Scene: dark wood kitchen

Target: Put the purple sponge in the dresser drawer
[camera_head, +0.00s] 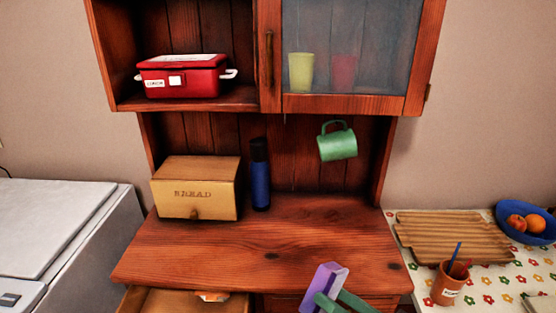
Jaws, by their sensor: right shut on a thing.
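The purple sponge (325,277) is at the bottom of the view, in front of the dresser's front edge and right of centre. My right gripper (338,300), with green fingers, is shut on it and holds it tilted. The dresser drawer (165,301) at the lower left is pulled open. A small orange and white thing (212,296) lies in it. The lower part of the drawer is cut off by the frame. My left gripper is not in view.
The dresser top (260,250) is mostly clear. A bread box (197,188) and a blue bottle (260,177) stand at its back. A green mug (337,142) hangs above. A table with a pencil cup (448,287) is at the right.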

